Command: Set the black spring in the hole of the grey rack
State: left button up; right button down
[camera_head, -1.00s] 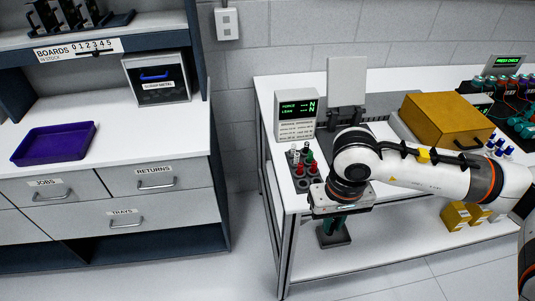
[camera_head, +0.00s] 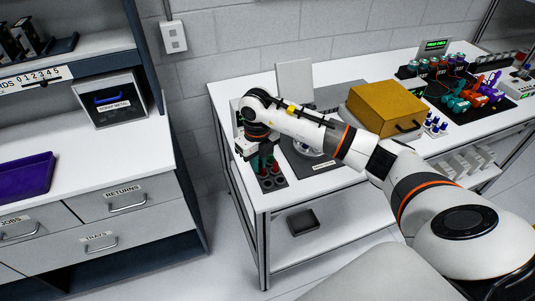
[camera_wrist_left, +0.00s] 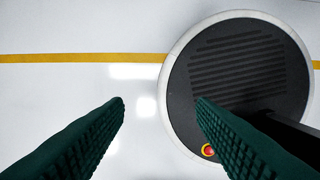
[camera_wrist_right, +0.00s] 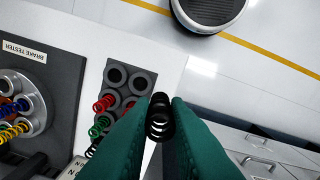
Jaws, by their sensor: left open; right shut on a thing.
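My right gripper (camera_wrist_right: 160,120) is shut on a black spring (camera_wrist_right: 160,117), which shows upright between the fingertips in the right wrist view. The grey rack (camera_wrist_right: 118,88) lies beside and below it, with several round holes. The two holes nearest the top look empty; others hold red, green and dark springs. In the head view my right gripper (camera_head: 262,160) is above the rack (camera_head: 278,185) at the table's left end, hiding part of it. The held spring cannot be made out there. My left gripper (camera_wrist_left: 160,102) is open and empty above the floor.
A brake tester (camera_wrist_right: 60,70) with coloured springs stands close beside the rack. A yellow box (camera_head: 385,108) and a tool mat (camera_head: 455,110) are further right on the table. The table's left edge is close to the rack. A drawer cabinet (camera_head: 90,215) stands at left.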

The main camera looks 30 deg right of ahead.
pick_arm(q)
jog(key=shift+s+f+b, duration=0.25)
jog(key=shift+f+b, duration=0.35)
jog(key=shift+b, duration=0.1)
jog(key=shift+s+f+b, duration=0.2)
jog(key=shift+f+b, duration=0.35)
jog(key=shift+b, duration=0.1)
pick_arm(e)
jog(key=shift+w+d+f+m, duration=0.1)
jog(key=shift+d+f+m, duration=0.45)
jog(key=shift+f+m, duration=0.55)
jog(key=shift+s+d+f+m, duration=0.1)
jog(key=shift+d+f+m, duration=0.45)
jog(key=shift+f+m, duration=0.55)
jog(key=shift+w+d+f+m, duration=0.1)
jog(key=shift+d+f+m, duration=0.45)
jog(key=shift+f+m, duration=0.55)
pick_arm(q)
jog(key=shift+f, duration=0.25)
pick_arm(e)
jog(key=shift+f, duration=0.3)
pick_arm(q)
jog(key=shift+f+b, duration=0.35)
jog(key=shift+b, duration=0.25)
pick_arm(e)
jog(key=shift+f, duration=0.45)
